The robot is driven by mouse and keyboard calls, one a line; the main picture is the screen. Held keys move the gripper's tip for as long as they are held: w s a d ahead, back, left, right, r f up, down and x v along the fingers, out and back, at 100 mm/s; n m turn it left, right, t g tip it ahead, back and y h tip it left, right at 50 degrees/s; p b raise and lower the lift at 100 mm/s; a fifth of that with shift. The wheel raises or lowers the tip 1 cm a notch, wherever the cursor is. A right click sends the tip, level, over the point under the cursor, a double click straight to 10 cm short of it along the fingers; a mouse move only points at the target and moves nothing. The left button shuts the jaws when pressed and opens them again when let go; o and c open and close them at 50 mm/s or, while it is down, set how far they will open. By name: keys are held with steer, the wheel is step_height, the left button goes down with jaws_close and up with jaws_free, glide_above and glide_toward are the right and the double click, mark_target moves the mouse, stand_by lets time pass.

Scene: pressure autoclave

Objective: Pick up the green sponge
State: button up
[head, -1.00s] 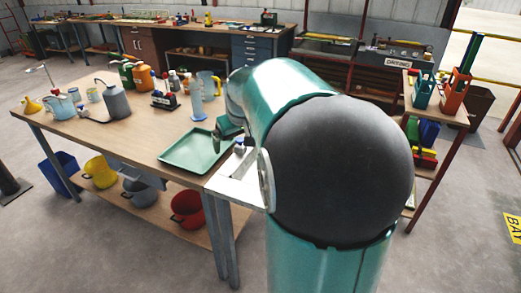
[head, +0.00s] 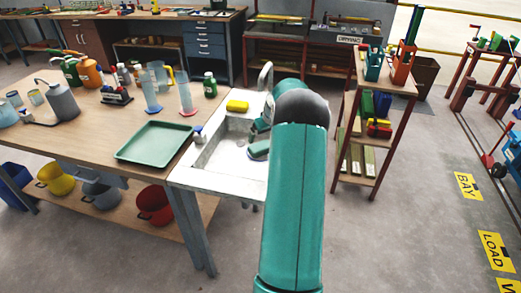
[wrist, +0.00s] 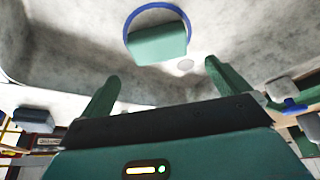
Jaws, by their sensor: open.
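The green sponge (wrist: 157,44) lies in the light grey sink basin, as seen in the wrist view. A round blue rim (wrist: 157,7) curves around it, like that of a shallow dish. In the head view the sponge (head: 259,147) shows partly, beside my arm. My gripper (wrist: 160,86) is open and empty, its two green fingers spread. In the wrist view the sponge lies beyond the fingertips, roughly between their lines and apart from them. In the head view my arm hides most of the gripper and the right part of the sink.
A yellow sponge (head: 237,105) lies on the sink's back rim, near a curved tap (head: 266,74). A small bottle (head: 198,134) stands at the sink's left edge (head: 190,163). A green tray (head: 155,143) lies on the bench to the left. A shelf rack (head: 362,130) stands to the right.

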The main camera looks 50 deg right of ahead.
mark_target(261, 146)
steer(key=x, duration=0.9)
steer(key=shift+s, duration=0.15)
steer(key=shift+r, duration=0.1)
steer(key=c, duration=0.8)
steer(key=shift+o, duration=0.2)
steer(key=shift+r, duration=0.6)
step_height(261, 146, up, 2)
steer(key=shift+r, duration=0.2)
steer(key=s+a+r, duration=0.5)
steer(key=a+r, duration=0.4)
steer(key=a, duration=0.4)
steer(key=shift+r, duration=0.2)
